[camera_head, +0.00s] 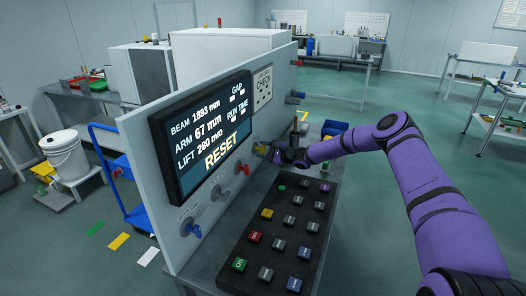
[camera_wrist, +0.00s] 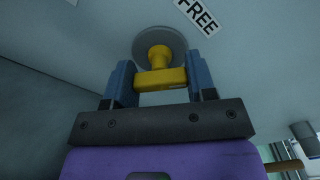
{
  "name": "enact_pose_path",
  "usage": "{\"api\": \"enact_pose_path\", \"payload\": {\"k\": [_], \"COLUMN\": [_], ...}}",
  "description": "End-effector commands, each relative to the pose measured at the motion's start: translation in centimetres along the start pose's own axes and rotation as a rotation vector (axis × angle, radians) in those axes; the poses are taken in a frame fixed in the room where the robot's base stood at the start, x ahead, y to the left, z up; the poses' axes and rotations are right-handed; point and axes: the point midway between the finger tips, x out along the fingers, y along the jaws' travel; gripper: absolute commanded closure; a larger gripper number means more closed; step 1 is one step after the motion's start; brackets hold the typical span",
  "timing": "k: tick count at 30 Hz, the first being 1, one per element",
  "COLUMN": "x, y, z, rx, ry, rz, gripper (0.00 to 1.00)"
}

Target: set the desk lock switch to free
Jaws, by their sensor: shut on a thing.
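A yellow switch handle (camera_wrist: 160,78) on a round grey base (camera_wrist: 160,42) fills the upper middle of the wrist view. A tilted white label reading FREE (camera_wrist: 198,16) is on the panel to its upper right. My gripper (camera_wrist: 161,84) is shut on the yellow handle, one blue finger at each side. The handle's crossbar lies nearly level in this view. In the head view my gripper (camera_head: 272,152) is at the panel's right lower part, and a bit of the yellow handle (camera_head: 262,149) shows. The switch's other labels are not readable.
To the left on the panel are a red switch (camera_head: 243,168), a grey switch (camera_head: 217,193) and a blue switch (camera_head: 193,229). A screen (camera_head: 205,135) reading RESET stands above them. A dark button board (camera_head: 280,235) lies below, in front of the panel.

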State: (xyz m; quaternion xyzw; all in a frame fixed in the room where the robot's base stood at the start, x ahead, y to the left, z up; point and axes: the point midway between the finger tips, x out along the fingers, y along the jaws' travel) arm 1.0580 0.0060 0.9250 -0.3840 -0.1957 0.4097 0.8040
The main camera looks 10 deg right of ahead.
Motion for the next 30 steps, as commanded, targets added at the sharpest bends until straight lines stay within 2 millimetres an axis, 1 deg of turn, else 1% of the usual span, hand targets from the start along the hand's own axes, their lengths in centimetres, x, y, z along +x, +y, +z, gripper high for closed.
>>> {"api": "enact_pose_path", "payload": {"k": [9, 18, 24, 30], "x": [-0.05, -0.07, -0.06, -0.04], "y": [0.07, 0.07, 0.09, 0.11], "z": [-0.04, -0.05, -0.06, -0.05], "rx": [-0.296, -0.528, -0.627, -0.679], "ry": [0.000, 0.000, 0.000, 0.000], "rz": [0.000, 0.000, 0.001, 0.002], "gripper": [0.73, 0.73, 0.73, 0.73]}}
